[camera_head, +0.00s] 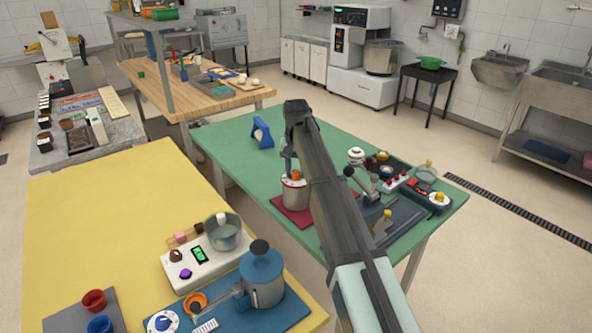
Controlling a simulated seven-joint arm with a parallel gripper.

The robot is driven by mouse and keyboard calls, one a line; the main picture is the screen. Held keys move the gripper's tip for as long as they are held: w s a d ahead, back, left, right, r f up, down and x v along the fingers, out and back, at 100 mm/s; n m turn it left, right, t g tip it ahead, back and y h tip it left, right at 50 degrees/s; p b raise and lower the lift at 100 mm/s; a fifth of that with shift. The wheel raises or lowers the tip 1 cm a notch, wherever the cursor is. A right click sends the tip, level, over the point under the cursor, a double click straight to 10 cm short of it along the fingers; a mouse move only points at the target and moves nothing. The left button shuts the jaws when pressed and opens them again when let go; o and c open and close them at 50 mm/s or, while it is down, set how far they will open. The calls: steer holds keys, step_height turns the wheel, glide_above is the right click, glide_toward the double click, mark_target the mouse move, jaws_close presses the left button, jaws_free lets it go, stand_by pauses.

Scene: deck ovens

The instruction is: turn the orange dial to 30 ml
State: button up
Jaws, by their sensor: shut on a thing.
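The orange dial (295,175) is a small knob on top of a light grey canister with a red band (295,195). The canister stands upright on a red mat (284,212) on the green table. My gripper (289,170) points down from the end of my arm and is shut on the orange dial. My arm hides part of the canister's right side. The dial's scale and any 30 ml mark are too small to read.
A blue stand (262,133) is behind the canister on the green table (225,150). A silver lever device (368,185) and a control box with knobs (425,194) are to the right. The yellow table (100,210) at left holds a white scale (203,262) and a blue pot (262,275).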

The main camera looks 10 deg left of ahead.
mark_target(296, 172)
steer(key=m, duration=0.3)
steer(key=shift+m, duration=0.3)
stand_by(0.3)
steer(key=o, duration=1.1)
steer(key=shift+c, duration=0.2)
step_height(296, 172, up, 14)
steer(key=shift+f, duration=0.1)
